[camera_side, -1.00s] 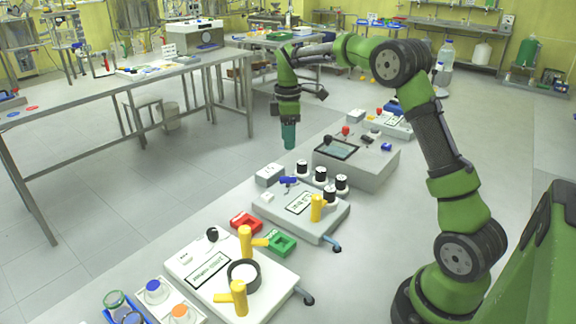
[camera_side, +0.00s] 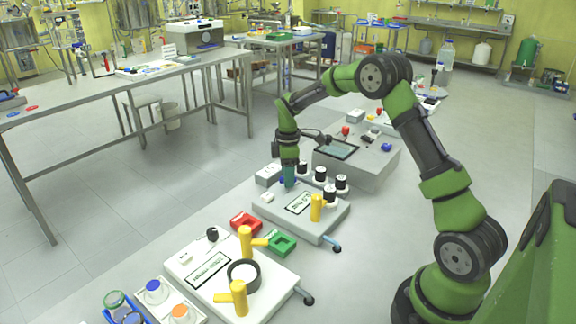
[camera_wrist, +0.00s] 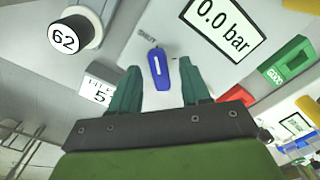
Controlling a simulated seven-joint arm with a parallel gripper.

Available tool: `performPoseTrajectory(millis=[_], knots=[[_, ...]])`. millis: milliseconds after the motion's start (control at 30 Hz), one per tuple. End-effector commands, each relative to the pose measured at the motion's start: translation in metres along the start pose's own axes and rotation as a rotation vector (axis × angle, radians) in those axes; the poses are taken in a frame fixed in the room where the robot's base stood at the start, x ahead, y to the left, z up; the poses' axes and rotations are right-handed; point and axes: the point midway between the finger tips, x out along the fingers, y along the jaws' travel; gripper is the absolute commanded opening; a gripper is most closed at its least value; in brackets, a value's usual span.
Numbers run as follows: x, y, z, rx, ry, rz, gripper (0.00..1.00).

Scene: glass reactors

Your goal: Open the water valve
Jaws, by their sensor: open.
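The water valve appears to be the small blue handle (camera_wrist: 160,70) on the grey-white panel, seen in the wrist view. It has a white line along it, and small lettering that seems to read "SHUT" is printed just past its far end. My gripper (camera_wrist: 161,82) is open, with one green finger on each side of the handle's near end. I cannot tell whether the fingers touch it. In the side view my gripper (camera_side: 289,178) points down over the back left of the middle panel (camera_side: 318,228) and largely hides the handle.
A "0.0 bar" display (camera_wrist: 225,22) lies right of the handle, and a black knob marked 62 (camera_wrist: 70,36) lies left. Black knobs (camera_side: 320,174) and a yellow handle (camera_side: 316,208) stand on the same panel. Red (camera_side: 246,223) and green (camera_side: 280,243) holders sit in front.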

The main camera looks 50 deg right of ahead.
Motion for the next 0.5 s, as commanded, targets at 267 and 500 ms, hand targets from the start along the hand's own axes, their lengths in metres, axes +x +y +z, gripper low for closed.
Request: performPoseTrajectory(millis=[267, 500], knots=[[-0.0003, 0.0, 0.0, -0.001, 0.0, 0.0, 0.09], [-0.0005, 0.0, 0.0, 0.003, 0.0, 0.0, 0.0]])
